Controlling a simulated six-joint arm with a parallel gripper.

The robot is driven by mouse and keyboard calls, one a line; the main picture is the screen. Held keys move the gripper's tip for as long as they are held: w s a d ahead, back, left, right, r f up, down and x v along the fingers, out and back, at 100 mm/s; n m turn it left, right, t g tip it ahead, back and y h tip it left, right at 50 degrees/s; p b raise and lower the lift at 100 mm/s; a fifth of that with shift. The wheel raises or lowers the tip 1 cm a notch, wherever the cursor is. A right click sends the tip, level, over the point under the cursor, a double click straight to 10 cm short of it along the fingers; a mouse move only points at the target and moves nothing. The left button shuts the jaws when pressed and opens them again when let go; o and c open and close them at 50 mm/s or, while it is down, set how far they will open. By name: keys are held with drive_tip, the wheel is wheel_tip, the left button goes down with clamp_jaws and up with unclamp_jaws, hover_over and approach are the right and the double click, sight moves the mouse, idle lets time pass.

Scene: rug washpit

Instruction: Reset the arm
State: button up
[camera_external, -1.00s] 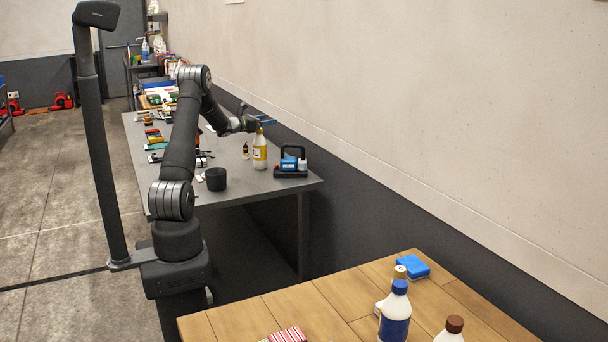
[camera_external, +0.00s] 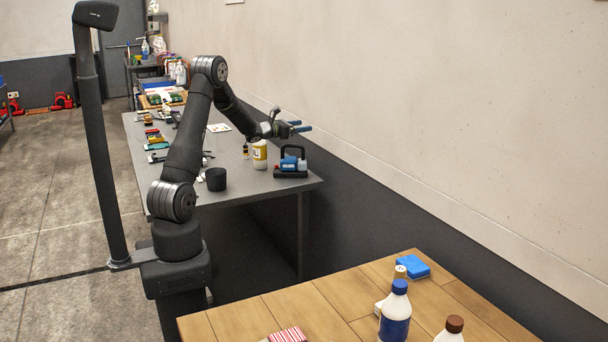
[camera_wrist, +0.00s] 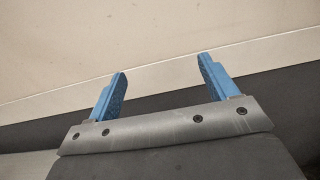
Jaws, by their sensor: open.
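My gripper (camera_external: 299,127) is raised above the far grey table, with its blue fingers pointing right toward the wall. In the wrist view my gripper (camera_wrist: 161,86) has its two blue fingers spread wide with nothing between them. Behind the fingers only the pale wall and its dark lower band show. My gripper is above the yellow-labelled bottle (camera_external: 260,155) and the blue and black device (camera_external: 291,163), apart from both.
The grey table (camera_external: 245,188) also holds a black cup (camera_external: 216,179), a small dropper bottle (camera_external: 246,151) and several tools along its left side. The wall (camera_external: 430,110) runs close on the right. A wooden table (camera_external: 270,309) in front holds bottles and a blue sponge (camera_external: 412,266).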

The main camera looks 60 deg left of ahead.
drive_tip(key=s+d+m+h, duration=0.1)
drive_tip(key=d+h, duration=0.3)
drive_tip(key=d, duration=2.7)
drive_tip(key=shift+d+f+m+g, duration=0.2)
drive_tip(key=shift+f+m+g, duration=0.1)
drive_tip(key=shift+m, duration=0.6)
